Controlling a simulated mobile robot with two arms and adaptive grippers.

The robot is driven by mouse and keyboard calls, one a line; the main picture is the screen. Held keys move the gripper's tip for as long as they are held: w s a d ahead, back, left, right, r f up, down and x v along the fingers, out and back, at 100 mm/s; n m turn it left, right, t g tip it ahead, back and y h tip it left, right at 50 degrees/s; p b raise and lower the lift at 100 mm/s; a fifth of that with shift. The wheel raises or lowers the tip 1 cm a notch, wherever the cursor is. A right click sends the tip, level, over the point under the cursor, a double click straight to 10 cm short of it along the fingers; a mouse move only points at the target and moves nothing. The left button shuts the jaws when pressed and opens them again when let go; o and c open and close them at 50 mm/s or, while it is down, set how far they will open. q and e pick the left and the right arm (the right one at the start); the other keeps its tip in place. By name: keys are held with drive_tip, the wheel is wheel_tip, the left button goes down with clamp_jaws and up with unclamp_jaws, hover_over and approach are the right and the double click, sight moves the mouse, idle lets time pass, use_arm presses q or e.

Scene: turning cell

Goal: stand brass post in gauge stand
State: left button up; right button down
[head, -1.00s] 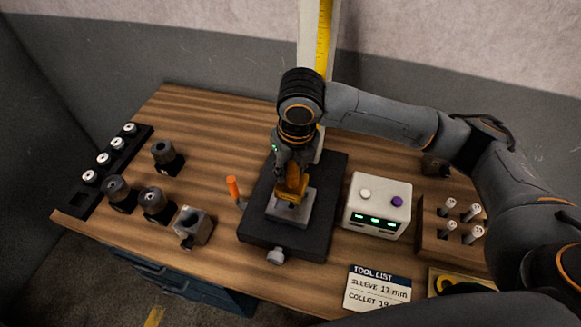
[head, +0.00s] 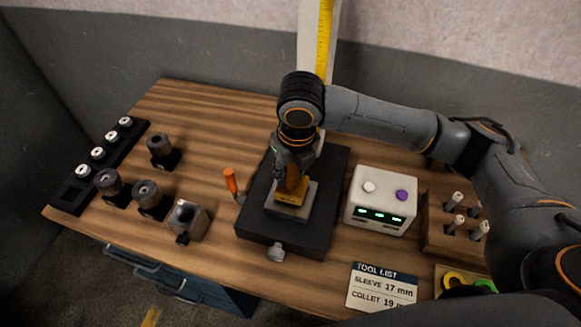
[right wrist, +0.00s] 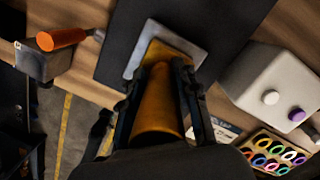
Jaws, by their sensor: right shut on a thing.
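The brass post (right wrist: 158,105) is between the fingers of my right gripper (right wrist: 157,125), which is shut on it. In the head view the post's brass lower end (head: 291,193) is over the small grey plate (head: 309,207) on the black base of the gauge stand (head: 320,235). In the right wrist view its square brass end overlaps the grey plate (right wrist: 135,65). It looks upright and at or very near the plate; I cannot tell whether it is fully seated. The upper post is hidden by the gripper in the head view. My left gripper is not in view.
A white box with buttons (head: 381,200) is close right. Dark cylinders (head: 150,195), a grey block (head: 188,220) and a wooden pin holder (head: 436,237) are farther out. A tall column with yellow scale (head: 318,45) rises behind.

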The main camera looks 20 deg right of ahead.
drive_tip(key=shift+r+p, duration=0.1)
drive_tip(key=shift+p, duration=0.35)
idle(0.6)
drive_tip(key=shift+f, duration=1.55)
idle(0.9)
drive_tip(key=c, duration=1.1)
unclamp_jaws()
drive_tip(key=shift+o, duration=1)
drive_tip(key=shift+s+f, duration=0.2)
drive_tip(key=r, duration=0.4)
drive_tip(key=s+r, duration=0.1)
drive_tip(key=r, duration=0.7)
drive_tip(key=shift+s+d+r, duration=0.1)
drive_tip(key=shift+s+r, duration=0.05)
drive_tip(key=shift+s, duration=0.2)
